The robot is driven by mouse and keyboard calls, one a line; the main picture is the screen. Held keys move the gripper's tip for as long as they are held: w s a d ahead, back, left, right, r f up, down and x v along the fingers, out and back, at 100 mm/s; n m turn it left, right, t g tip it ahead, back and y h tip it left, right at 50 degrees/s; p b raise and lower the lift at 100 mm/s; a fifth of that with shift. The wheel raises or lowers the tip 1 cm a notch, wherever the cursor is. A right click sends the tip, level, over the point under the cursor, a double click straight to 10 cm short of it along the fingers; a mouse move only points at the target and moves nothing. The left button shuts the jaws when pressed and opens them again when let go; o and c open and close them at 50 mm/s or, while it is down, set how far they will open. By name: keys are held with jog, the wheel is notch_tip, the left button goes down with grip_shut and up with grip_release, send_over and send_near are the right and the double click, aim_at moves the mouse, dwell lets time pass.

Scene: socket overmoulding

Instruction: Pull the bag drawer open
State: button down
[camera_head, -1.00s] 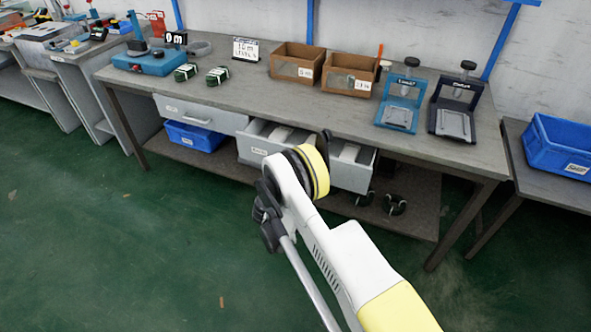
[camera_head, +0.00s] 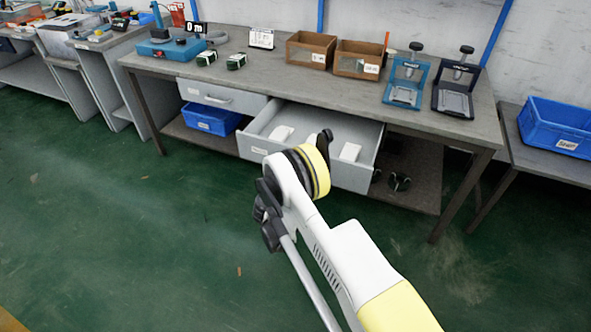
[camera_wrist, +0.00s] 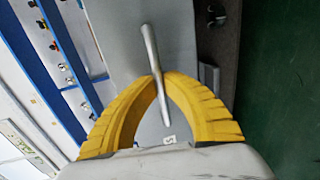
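The bag drawer (camera_head: 254,147) is a grey drawer under the bench top, pulled well out, with several white packets (camera_head: 350,152) lying inside. In the wrist view its metal bar handle (camera_wrist: 150,50) runs between the yellow fingertips of my gripper (camera_wrist: 160,77). The fingers are closed together on the bar. In the head view my arm covers the middle of the drawer front and hides the handle and gripper.
A second drawer (camera_head: 222,95) to the left is shut. A blue bin (camera_head: 211,119) and dark rolls (camera_head: 399,182) sit on the lower shelf. Cardboard bins (camera_head: 358,60) and two press-like fixtures (camera_head: 456,88) stand on the bench (camera_head: 290,83). The green floor in front is clear.

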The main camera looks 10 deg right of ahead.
jog(key=c, duration=1.5)
grip_release()
jog(key=shift+r, duration=0.2)
jog(key=shift+r, duration=0.35)
jog(key=o, duration=0.7)
notch_tip(320, 180, up, 5)
jog(key=shift+w+f, duration=0.15)
jog(key=shift+c, duration=0.2)
jog(key=r, duration=0.3)
jog(key=shift+s+r, duration=0.2)
jog(key=c, duration=0.7)
jog(key=shift+o, duration=0.2)
jog(key=shift+r, duration=0.5)
